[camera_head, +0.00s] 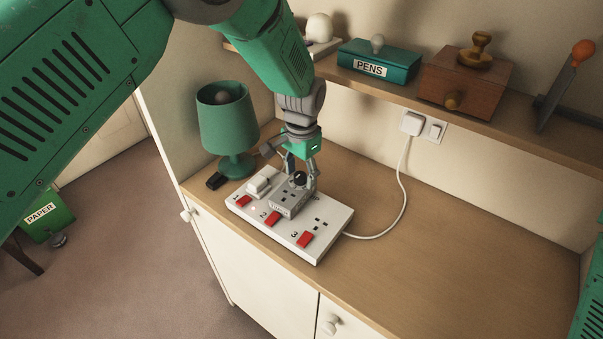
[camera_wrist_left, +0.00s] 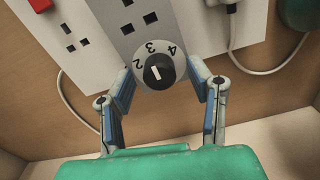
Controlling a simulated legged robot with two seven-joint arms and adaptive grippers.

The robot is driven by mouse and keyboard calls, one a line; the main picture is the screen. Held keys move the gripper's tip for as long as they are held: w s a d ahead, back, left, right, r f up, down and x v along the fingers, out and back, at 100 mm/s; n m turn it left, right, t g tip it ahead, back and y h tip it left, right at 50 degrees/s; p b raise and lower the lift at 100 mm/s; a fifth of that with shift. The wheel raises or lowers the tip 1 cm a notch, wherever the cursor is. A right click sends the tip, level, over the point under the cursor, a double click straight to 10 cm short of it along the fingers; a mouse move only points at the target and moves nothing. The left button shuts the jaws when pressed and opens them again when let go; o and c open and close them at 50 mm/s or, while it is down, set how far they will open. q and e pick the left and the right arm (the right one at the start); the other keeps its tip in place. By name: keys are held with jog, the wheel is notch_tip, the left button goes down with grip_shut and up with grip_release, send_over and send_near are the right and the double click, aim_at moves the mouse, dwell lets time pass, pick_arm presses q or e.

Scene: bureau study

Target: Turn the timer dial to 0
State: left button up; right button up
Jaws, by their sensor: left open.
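The grey timer (camera_head: 287,203) is plugged into the middle of a white power strip (camera_head: 330,226) on the desk. Its round black dial (camera_wrist_left: 158,72) has a short white mark, roughly upright in the left wrist view. The numerals 2, 3 and 4 show around the dial's upper side; I see no 0. Which numeral the mark points at is hard to tell. My left gripper (camera_head: 300,177) is open over the timer. In the left wrist view its fingers (camera_wrist_left: 160,87) stand on either side of the dial, with gaps showing. My right gripper is out of view.
Red switches (camera_head: 272,218) line the strip, and a white plug (camera_head: 261,181) sits at its left end. A green lamp (camera_head: 228,125) stands behind. A shelf above holds a PENS box (camera_head: 375,68) and a wooden box (camera_head: 466,80). The desk to the right (camera_head: 450,250) is clear.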

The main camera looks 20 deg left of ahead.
aim_at(302, 174)
pick_arm(q)
notch_tip(302, 174, up, 12)
jog(key=shift+d+f, duration=0.15)
dwell(0.4)
jog(key=shift+f, duration=0.1)
